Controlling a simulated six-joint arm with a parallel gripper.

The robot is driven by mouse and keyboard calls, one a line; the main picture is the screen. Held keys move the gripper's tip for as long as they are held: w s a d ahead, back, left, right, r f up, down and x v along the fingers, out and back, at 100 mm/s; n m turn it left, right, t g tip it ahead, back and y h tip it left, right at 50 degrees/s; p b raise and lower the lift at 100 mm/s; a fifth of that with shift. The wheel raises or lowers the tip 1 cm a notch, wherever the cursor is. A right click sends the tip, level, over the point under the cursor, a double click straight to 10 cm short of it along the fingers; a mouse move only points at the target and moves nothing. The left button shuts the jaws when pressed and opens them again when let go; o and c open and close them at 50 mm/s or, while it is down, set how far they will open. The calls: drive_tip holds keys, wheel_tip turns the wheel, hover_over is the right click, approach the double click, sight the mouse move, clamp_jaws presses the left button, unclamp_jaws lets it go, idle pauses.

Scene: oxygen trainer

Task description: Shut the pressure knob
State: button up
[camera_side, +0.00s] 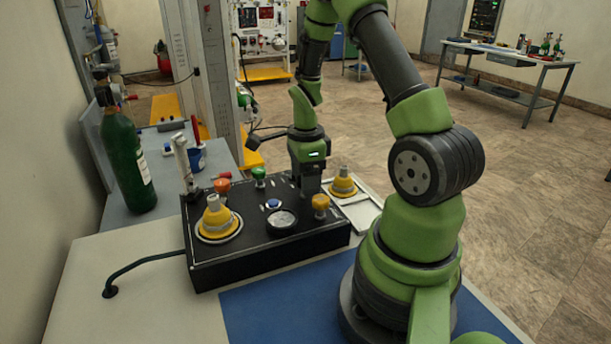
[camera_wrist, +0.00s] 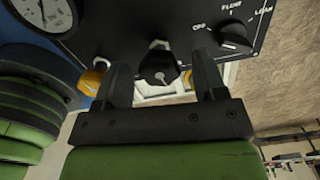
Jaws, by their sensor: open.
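My gripper (camera_side: 309,192) points down over the right part of the black control box (camera_side: 270,250). In the wrist view its two fingers (camera_wrist: 162,68) are apart, one on each side of a dark knob (camera_wrist: 162,60) on the panel. Whether they touch it is unclear, and the gripper hides this knob in the side view. No label reading pressure is legible. A round gauge (camera_side: 282,220) is on the panel, and also at top left of the wrist view (camera_wrist: 42,12). A yellow knob (camera_side: 320,203) stands just left of the dark knob in the wrist view (camera_wrist: 92,78).
Orange (camera_side: 222,186) and green (camera_side: 259,174) knobs stand along the box's back. A yellow-collared port (camera_side: 214,217) and a flow tube (camera_side: 186,164) are at left. A labelled selector dial (camera_wrist: 236,38) is right of my fingers. A green cylinder (camera_side: 128,163) stands behind.

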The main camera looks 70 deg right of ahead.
drive_tip(key=shift+c, duration=0.3)
drive_tip(key=c, duration=0.9)
